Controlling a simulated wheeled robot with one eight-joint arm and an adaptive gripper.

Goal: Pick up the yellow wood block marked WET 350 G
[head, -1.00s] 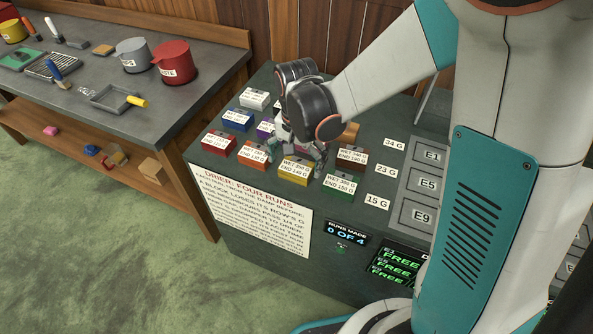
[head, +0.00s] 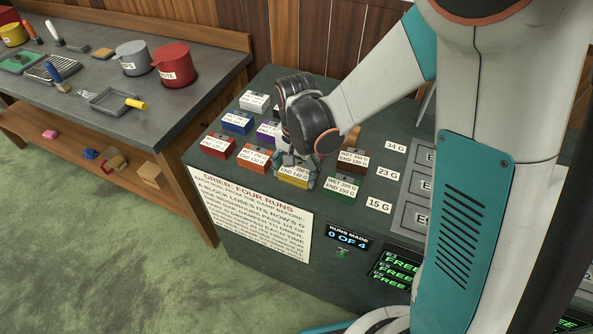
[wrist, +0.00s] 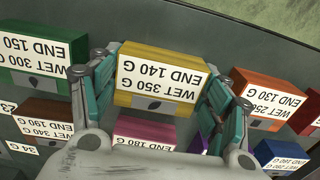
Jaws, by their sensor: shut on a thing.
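The yellow block (head: 293,181) sits in the front row of blocks on the dark counter. In the wrist view its label reads WET 350 G, END 140 G on the yellow block (wrist: 158,75). My gripper (head: 295,173) is over it from above. In the wrist view my gripper (wrist: 157,92) has one finger at each side of the block, shut on it. The block appears level, and I cannot tell whether it is clear of the counter. My wrist hides part of it in the head view.
The orange block (head: 255,158) stands to its left and the green block (head: 341,186) to its right. A pink block (wrist: 146,131) and a brown block (wrist: 41,120) are close behind. A side table (head: 130,150) with pots stands at the left.

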